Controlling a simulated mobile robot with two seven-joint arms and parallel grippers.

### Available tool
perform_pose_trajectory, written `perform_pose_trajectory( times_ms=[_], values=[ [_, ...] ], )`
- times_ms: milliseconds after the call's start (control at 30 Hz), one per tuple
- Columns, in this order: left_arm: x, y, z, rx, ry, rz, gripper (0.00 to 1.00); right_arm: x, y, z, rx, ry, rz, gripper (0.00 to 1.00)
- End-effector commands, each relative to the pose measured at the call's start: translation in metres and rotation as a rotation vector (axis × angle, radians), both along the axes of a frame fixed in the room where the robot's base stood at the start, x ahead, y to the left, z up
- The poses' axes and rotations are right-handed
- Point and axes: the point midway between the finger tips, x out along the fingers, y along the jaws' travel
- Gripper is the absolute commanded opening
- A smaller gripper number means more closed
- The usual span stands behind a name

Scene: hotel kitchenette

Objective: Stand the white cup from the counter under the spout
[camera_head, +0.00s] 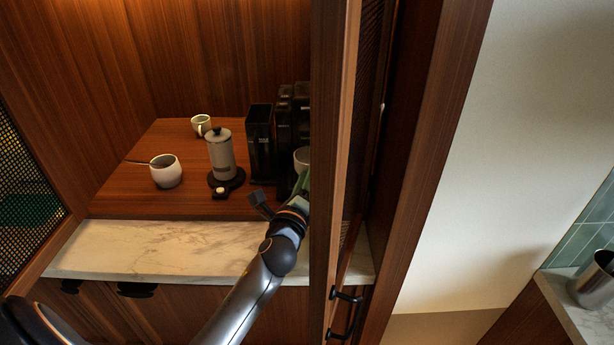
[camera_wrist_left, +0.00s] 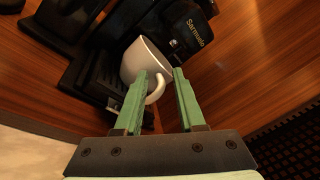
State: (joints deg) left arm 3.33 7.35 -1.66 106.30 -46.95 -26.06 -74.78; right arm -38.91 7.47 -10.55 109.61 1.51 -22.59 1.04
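A white cup (camera_head: 302,158) is at the black coffee machine (camera_head: 284,125), partly cut off by the wooden door edge. In the left wrist view the white cup (camera_wrist_left: 146,61) is by the machine's dark drip tray (camera_wrist_left: 105,80), close to the machine front; the spout is not clear. My left gripper (camera_head: 300,188) is partly hidden behind the door edge in the head view. In the left wrist view its green fingers (camera_wrist_left: 161,72) stand apart, with the cup's handle between them. A gap shows beside the right finger. My right gripper is not in view.
A grey grinder or press (camera_head: 221,155), a white bowl with a spoon (camera_head: 167,173) and another white cup (camera_head: 201,125) stand on the wooden surface. The wooden door edge (camera_head: 328,180) is close to the right of my left gripper. The marble front (camera_head: 160,248) is clear.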

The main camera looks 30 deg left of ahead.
Motion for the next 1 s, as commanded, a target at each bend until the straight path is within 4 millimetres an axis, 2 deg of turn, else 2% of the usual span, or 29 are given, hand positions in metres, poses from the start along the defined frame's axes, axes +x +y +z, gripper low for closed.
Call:
perform_pose_trajectory(
  times_ms=[100, 400, 467, 1000],
  values=[
    [0.000, 0.000, 0.000, 0.000, 0.000, 0.000, 0.49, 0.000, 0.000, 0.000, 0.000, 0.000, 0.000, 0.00],
    [0.000, 0.000, 0.005, 0.000, 0.000, 0.000, 0.49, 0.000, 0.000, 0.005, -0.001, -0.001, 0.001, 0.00],
    [-0.006, -0.002, 0.002, 0.000, 0.001, 0.000, 0.49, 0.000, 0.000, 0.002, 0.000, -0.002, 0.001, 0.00],
    [-0.098, -0.030, -0.005, -0.003, 0.002, 0.000, 0.49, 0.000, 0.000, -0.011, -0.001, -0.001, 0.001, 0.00]
  ],
)
